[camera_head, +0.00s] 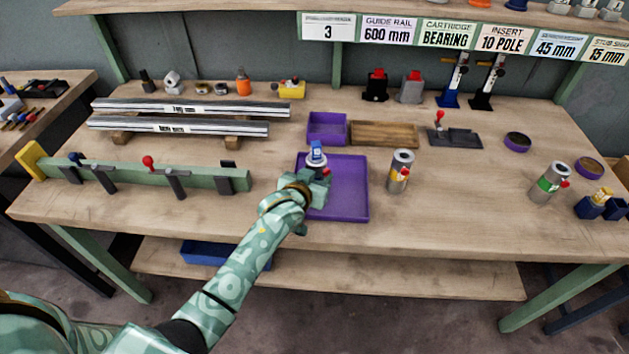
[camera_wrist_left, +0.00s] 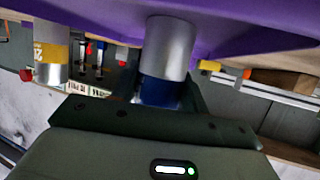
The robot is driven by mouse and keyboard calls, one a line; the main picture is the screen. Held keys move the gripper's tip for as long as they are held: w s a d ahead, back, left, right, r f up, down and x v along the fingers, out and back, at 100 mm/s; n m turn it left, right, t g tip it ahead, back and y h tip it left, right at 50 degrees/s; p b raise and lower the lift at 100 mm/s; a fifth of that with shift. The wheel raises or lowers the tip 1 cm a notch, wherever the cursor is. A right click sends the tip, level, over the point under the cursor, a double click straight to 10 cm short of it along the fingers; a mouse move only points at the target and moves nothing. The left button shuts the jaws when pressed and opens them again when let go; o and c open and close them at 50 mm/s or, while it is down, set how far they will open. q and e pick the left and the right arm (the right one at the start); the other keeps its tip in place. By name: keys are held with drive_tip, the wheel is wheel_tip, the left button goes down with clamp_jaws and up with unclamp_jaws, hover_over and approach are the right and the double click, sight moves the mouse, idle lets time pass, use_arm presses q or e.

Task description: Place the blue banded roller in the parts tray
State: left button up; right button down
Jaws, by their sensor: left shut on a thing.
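The blue banded roller (camera_head: 316,151) is a silver cylinder with a blue band. My left gripper (camera_head: 317,172) is shut on it and holds it over the left part of the purple parts tray (camera_head: 352,208). In the left wrist view the roller's silver body (camera_wrist_left: 168,48) sticks out of the jaws, with its blue band (camera_wrist_left: 160,90) close to them. The purple tray surface (camera_wrist_left: 100,12) lies right by the silver end; I cannot tell whether they touch. The gripper hides part of the roller and of the tray. My right gripper is not in view.
A purple bin (camera_head: 327,130) and a wooden tray (camera_head: 384,135) stand behind. A green rail with clamps (camera_head: 205,180) lies left. The bench between the two rollers is clear.

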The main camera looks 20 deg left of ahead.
use_arm(q)
drive_tip(key=shift+r, duration=0.25)
drive_tip(key=shift+f, duration=0.15)
drive_tip(key=o, duration=1.1)
drive_tip(key=shift+f, duration=0.1)
drive_tip(key=shift+o, duration=0.9)
drive_tip(key=shift+s+r+p, duration=0.3)
drive_tip(key=shift+p, duration=0.1)
drive_tip(key=p+v, duration=0.4)
drive_tip(key=v, duration=0.7)
drive_tip(key=shift+s, duration=0.25)
